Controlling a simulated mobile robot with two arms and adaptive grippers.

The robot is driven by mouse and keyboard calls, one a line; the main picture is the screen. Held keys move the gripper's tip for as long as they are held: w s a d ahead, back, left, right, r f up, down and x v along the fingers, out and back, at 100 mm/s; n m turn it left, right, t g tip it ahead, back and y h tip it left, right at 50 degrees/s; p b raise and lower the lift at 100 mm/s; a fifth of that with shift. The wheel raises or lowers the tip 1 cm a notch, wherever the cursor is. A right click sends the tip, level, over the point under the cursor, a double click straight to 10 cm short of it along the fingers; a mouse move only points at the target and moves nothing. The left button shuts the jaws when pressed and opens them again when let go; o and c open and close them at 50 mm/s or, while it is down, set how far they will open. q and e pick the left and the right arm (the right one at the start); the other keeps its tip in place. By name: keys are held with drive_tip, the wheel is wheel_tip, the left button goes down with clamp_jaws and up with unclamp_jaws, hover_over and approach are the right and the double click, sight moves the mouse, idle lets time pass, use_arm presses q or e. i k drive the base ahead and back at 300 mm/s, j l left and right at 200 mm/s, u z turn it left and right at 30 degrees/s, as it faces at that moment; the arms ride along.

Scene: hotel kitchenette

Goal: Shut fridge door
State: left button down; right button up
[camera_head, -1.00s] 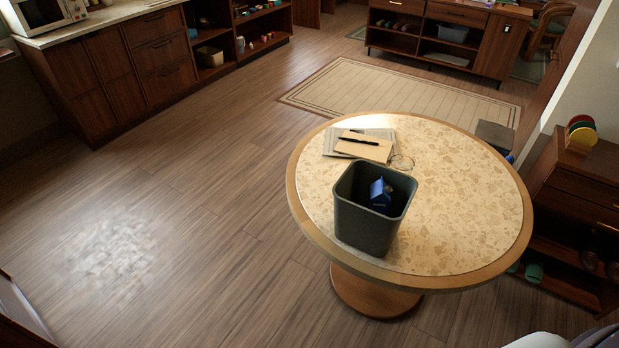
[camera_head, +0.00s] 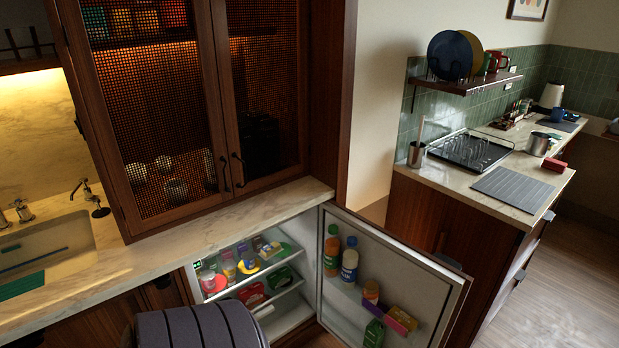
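The fridge (camera_head: 310,307) is a small unit under the marble counter, with its lit shelves holding several jars, cartons and packets. Its door (camera_head: 340,287) stands wide open, hinged on the right side of the opening and swung out to the right. Bottles and small packages sit in the door's inner racks. Neither of my grippers shows in the head view. A dark ribbed rounded shape at the bottom hides the lower left of the fridge front.
The marble counter (camera_head: 150,258) with a sink (camera_head: 45,245) runs above the fridge. A mesh-door cabinet (camera_head: 170,110) stands on it. To the right is another counter (camera_head: 445,178) with a dish rack (camera_head: 470,150). Floor (camera_head: 560,300) is clear at the lower right.

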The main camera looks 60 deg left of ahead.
sight(433, 289)
drive_tip(key=i+u, duration=0.15)
drive_tip(key=u, duration=0.3)
drive_tip(key=i+l+u, duration=0.1)
drive_tip(key=u, duration=0.4)
drive_tip(key=i+l+u, duration=0.1)
drive_tip(key=u, duration=0.35)
drive_tip(key=i+l+u, duration=0.15)
drive_tip(key=u, duration=0.35)
drive_tip(key=l+u, duration=0.25)
drive_tip(key=u, duration=0.2)
drive_tip(key=i+l+u, duration=0.1)
drive_tip(key=l+u, duration=0.15)
drive_tip(key=u, duration=0.2)
